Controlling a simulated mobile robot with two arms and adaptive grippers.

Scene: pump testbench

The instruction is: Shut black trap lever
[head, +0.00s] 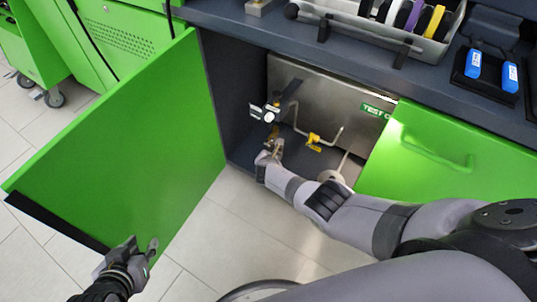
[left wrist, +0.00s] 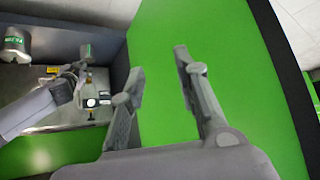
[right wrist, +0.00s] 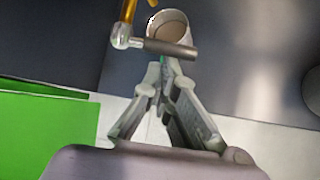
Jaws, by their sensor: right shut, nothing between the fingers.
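In the right wrist view a dark lever (right wrist: 172,49) sticks out sideways from a silver joint (right wrist: 122,38) under a brass stem. I take it to be the black trap lever; in the head view it cannot be picked out clearly. My right gripper (right wrist: 161,72) is shut and empty, its tips close to the lever; whether they touch it I cannot tell. In the head view my right gripper (head: 272,150) is inside the open cabinet, below the tagged valve (head: 270,113). My left gripper (head: 144,243) is open and empty by the green door; its spread fingers also show in the left wrist view (left wrist: 159,65).
The green door (head: 150,150) stands open at left; a second green door (head: 430,160) is at right. A steel panel (head: 330,95), a yellow-handled valve (head: 314,139) and pipes fill the cabinet. A pale cup-like part (right wrist: 168,22) is behind the lever. The worktop (head: 240,20) overhangs.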

